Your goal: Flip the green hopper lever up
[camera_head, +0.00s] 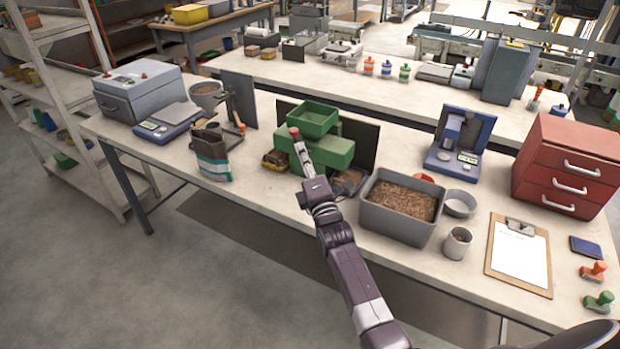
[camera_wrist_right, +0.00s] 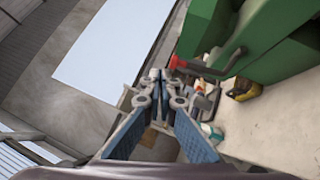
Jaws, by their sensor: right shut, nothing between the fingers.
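The green hopper machine (camera_head: 325,150) stands on the near bench, with an open green bin (camera_head: 314,119) on top. Its lever shows in the right wrist view as a dark bent rod with a red grip (camera_wrist_right: 182,64), beside the green body. In the head view the red tip (camera_head: 294,132) shows just past my fingers. My right gripper (camera_head: 300,152) is at the front left of the machine; in the wrist view its fingers (camera_wrist_right: 160,78) are shut and empty, close to the red grip. I cannot tell whether they touch it. My left gripper is not in view.
A grey tub of brown pellets (camera_head: 399,208) stands right of my arm, with a grey cup (camera_head: 457,243) beside it. A bag (camera_head: 211,153) and a blue scale (camera_head: 168,122) stand to the left. A clipboard (camera_head: 519,253) and red drawers (camera_head: 569,165) are at right.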

